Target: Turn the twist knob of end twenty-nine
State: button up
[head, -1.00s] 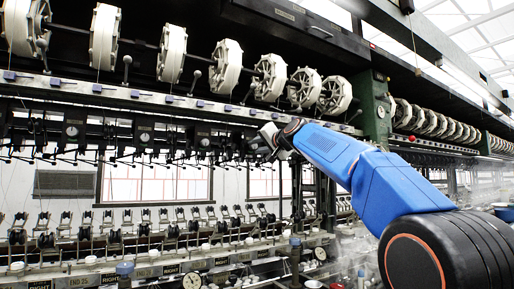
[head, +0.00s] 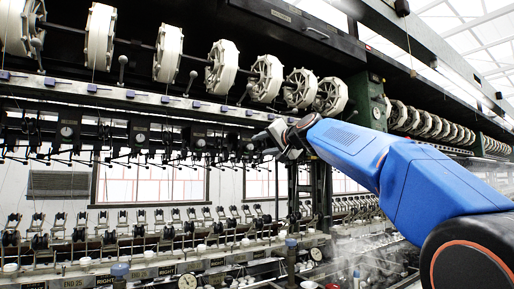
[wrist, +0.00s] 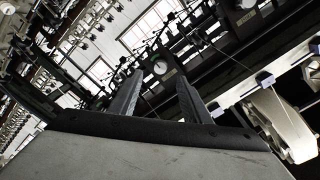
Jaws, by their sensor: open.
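My gripper (head: 276,142) is open and empty, held up at the row of black boxes under the white reels. In the wrist view its two fingers (wrist: 160,80) point up at a black box with a round white face (wrist: 160,67), which appears between the fingertips. I cannot tell whether the fingers touch it. Similar boxes with round faces line the rail in the head view, one at the left (head: 67,131) and one nearer the middle (head: 140,137). No number twenty-nine is readable, so I cannot tell which knob belongs to that end.
White reels (head: 225,67) hang above the boxes, with a light rail (head: 130,97) and small levers below them. A green post (head: 372,100) stands to the right of my gripper. Basins with small fittings (head: 150,228) run along below, with steam at the right.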

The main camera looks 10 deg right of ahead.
jog(key=v, duration=1)
jog(key=shift+s, duration=0.2)
